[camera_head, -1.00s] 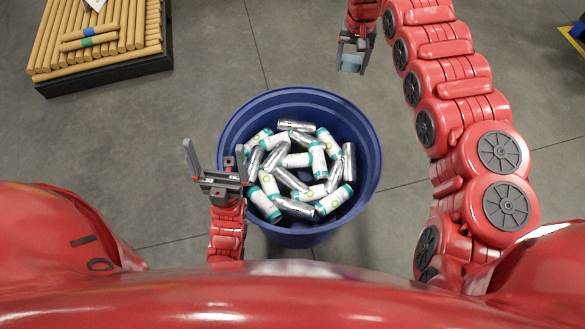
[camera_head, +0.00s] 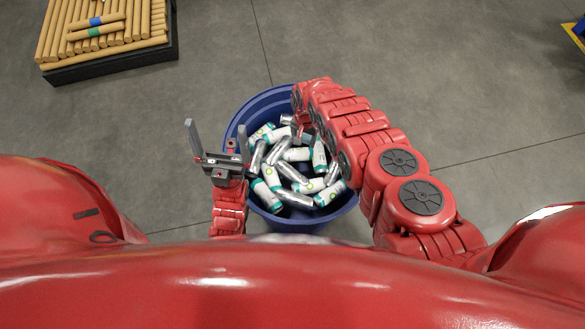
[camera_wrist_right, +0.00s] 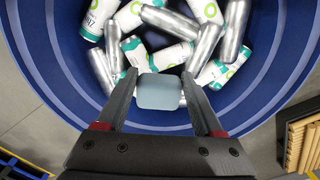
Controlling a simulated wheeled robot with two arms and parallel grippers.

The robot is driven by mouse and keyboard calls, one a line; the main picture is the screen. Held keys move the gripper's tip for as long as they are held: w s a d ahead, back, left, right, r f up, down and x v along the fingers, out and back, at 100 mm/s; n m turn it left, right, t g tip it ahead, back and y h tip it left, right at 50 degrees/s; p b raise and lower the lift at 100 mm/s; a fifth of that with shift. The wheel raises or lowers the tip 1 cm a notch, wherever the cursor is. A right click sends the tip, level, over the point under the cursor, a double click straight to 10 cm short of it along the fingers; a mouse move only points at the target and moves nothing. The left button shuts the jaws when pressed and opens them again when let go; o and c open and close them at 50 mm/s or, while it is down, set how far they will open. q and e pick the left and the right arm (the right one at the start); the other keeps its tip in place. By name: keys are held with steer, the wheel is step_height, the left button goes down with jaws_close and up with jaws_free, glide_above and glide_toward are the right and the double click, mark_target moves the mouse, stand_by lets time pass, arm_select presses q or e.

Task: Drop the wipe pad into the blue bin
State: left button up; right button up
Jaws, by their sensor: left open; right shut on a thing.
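The blue bin (camera_head: 262,106) stands on the floor in front of me, filled with several silver and white-green cans. It also fills most of the right wrist view (camera_wrist_right: 48,62). My right gripper (camera_head: 303,135) is over the bin's opening, partly hidden by its own arm in the head view. It is shut on the wipe pad (camera_wrist_right: 158,91), a small grey-blue rounded block held between the fingertips above the cans. My left gripper (camera_head: 218,140) is open and empty at the bin's left side, with its fingers spread and pointing away from me.
A dark pallet (camera_head: 110,68) stacked with tan cardboard tubes stands at the upper left, well away from the bin. Yellow floor marking shows at the far right edge. The grey floor around the bin is clear.

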step_height(320, 180, down, 6)
steer(key=b, duration=0.5)
steer(key=shift+f, duration=0.15)
steer(key=shift+s+d, duration=0.1)
steer(key=o, duration=1.2)
